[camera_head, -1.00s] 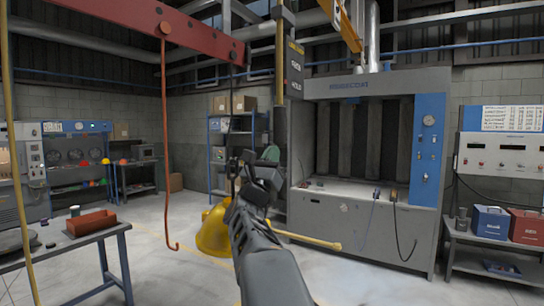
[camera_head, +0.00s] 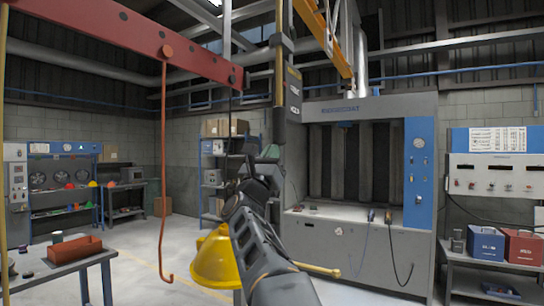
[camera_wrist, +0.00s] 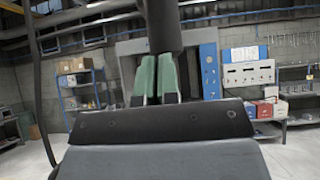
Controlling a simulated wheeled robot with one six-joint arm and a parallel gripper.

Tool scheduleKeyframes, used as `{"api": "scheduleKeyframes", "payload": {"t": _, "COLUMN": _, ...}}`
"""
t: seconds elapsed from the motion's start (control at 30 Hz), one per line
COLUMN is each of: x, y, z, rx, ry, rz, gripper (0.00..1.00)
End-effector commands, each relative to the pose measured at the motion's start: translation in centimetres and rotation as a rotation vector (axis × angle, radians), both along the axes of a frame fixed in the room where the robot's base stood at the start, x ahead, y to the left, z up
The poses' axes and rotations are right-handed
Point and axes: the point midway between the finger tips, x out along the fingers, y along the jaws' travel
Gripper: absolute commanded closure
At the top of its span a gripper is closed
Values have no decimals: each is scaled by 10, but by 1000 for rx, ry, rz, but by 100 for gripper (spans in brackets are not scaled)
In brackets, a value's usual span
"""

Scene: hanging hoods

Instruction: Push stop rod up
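A dark vertical rod (camera_head: 280,110) with a yellow stripe and small lettering hangs right of the red beam's end. I take it as the stop rod, but cannot be sure. In the wrist view, a dark cylinder (camera_wrist: 162,25), probably its lower end, hangs in front of my fingertips and hides part of them. My gripper (camera_head: 268,152) points upward just below and beside the rod in the head view. Its two green fingers (camera_wrist: 156,75) stand side by side, their pads together, with nothing visible between them. Whether they touch the rod cannot be told.
A red beam (camera_head: 130,38) carries a red hooked rod (camera_head: 163,170) at left. A yellow hood (camera_head: 213,262) hangs beside my arm. A grey booth (camera_head: 320,235) stands behind; a workbench (camera_head: 62,268) is at left. Open floor lies between.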

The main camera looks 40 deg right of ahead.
Motion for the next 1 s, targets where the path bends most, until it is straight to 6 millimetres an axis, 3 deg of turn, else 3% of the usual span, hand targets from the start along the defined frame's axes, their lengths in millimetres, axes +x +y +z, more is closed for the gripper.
{"api": "scheduleKeyframes", "payload": {"t": 0.07, "x": -4, "y": 2, "z": -2, "rx": -8, "ry": -9, "rz": -2, "gripper": 100}}
{"api": "scheduleKeyframes", "payload": {"t": 0.4, "x": -1, "y": 3, "z": -50, "rx": -1, "ry": -1, "rz": 4, "gripper": 100}}
{"api": "scheduleKeyframes", "payload": {"t": 0.7, "x": -19, "y": 46, "z": -90, "rx": 2, "ry": -2, "rz": 6, "gripper": 100}}
{"api": "scheduleKeyframes", "payload": {"t": 1.0, "x": -27, "y": 65, "z": -109, "rx": 2, "ry": 0, "rz": 5, "gripper": 100}}
